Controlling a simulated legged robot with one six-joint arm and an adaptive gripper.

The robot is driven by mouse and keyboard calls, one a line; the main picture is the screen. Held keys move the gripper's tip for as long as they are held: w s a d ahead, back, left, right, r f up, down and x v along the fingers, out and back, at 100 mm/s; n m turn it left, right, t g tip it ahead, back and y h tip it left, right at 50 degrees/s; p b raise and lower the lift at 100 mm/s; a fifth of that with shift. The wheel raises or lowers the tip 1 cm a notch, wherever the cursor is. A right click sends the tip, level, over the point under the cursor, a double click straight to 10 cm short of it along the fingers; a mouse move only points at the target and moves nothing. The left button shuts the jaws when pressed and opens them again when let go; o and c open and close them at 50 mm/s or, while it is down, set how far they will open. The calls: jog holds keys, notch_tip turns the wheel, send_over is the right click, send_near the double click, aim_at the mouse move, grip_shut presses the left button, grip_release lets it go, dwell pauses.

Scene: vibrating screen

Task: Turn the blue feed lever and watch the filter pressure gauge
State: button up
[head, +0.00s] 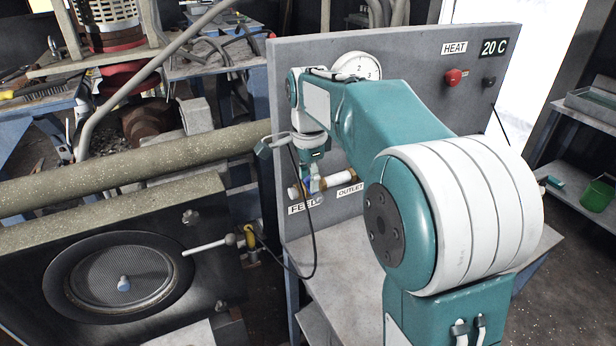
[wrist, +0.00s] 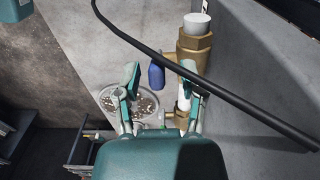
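The blue feed lever (wrist: 156,75) shows in the wrist view beside a brass valve (wrist: 194,48) on a white pipe. My gripper (wrist: 162,80) is open, with one finger to each side of the lever in the picture; I see no clear contact. In the head view my gripper (head: 311,182) is at the panel, just above the FEED label (head: 304,205), and the lever is mostly hidden there. A white round dial (head: 357,66) on the panel is partly covered by my arm; some digits show, but its pointer cannot be read.
A black cable (wrist: 210,78) crosses the wrist view close to the valve. A bowl of grains (wrist: 112,97) is below. The grey panel (head: 400,55) carries a red button (head: 452,78) and a 20 C display (head: 493,48). A large speckled pipe (head: 140,170) is at left.

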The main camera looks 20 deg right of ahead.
jog(key=shift+d, duration=0.3)
jog(key=c, duration=0.5)
jog(key=shift+d, duration=0.2)
jog(key=shift+a, duration=0.25)
